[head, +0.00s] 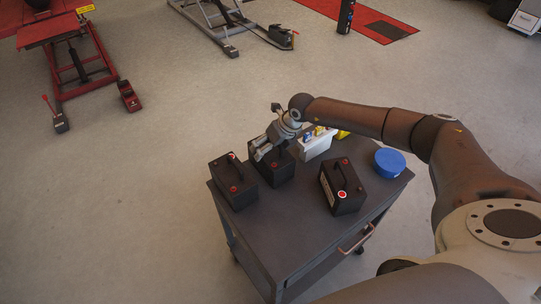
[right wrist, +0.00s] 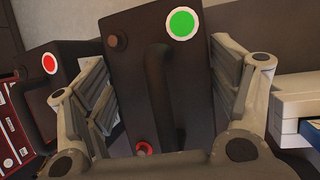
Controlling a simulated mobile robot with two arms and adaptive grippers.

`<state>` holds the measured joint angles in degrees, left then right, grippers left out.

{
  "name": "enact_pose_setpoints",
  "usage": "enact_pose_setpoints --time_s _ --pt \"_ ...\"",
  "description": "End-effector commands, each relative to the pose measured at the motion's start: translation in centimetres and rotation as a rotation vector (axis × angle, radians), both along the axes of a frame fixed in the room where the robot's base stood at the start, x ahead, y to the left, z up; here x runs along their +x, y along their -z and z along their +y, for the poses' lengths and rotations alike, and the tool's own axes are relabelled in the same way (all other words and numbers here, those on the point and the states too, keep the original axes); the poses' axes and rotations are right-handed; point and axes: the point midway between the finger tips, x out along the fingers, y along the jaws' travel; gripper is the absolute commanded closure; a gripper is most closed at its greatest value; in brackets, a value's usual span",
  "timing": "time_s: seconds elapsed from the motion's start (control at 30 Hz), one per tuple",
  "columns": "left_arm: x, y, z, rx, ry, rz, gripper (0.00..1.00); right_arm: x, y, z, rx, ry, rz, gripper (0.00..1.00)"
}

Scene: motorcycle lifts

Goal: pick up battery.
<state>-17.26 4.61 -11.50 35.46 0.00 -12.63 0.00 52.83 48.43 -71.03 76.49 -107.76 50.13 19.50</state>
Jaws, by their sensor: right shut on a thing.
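Three black batteries are on the grey cart (head: 290,238). My right gripper (head: 268,151) is over the middle, rear battery (head: 283,173), which it partly hides in the head view. In the right wrist view my right gripper (right wrist: 165,110) has its fingers on both sides of this battery (right wrist: 200,75), shut on it. A green round sticker and a dark handle show on its top. I cannot tell whether it is off the cart top. The left battery (head: 234,184) stands close beside it. The right battery (head: 342,188) has a red-and-white round sticker. My left gripper is not in view.
A white bin (head: 317,146) with colourful items stands right behind the held battery. A blue round container (head: 389,162) sits at the cart's right corner. A red lift (head: 75,60) and a grey lift (head: 225,25) stand on the floor beyond. Floor left of the cart is clear.

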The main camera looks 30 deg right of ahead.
Motion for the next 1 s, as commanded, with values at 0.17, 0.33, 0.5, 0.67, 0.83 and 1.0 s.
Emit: enact_pose_setpoints --time_s 0.17,0.33,0.5,0.67,0.83,1.0 --pt "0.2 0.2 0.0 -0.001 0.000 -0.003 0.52 0.2 -1.1 0.0 0.002 0.000 -0.007 0.91" --pt "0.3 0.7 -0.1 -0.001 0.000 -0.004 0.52 0.3 -3.7 0.0 0.002 -0.002 -0.010 0.91" --pt "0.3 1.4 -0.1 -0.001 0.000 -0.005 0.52 0.3 -6.7 0.1 0.003 -0.002 -0.011 0.91" --pt "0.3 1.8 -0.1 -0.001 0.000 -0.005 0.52 0.2 -8.9 0.1 0.002 -0.001 -0.009 0.91" --pt "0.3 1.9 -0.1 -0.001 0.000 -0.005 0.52 0.2 -10.1 0.1 0.003 -0.001 -0.008 0.91" --pt "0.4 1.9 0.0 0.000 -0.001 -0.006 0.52 0.1 -10.3 0.1 0.002 -0.001 -0.006 0.91"
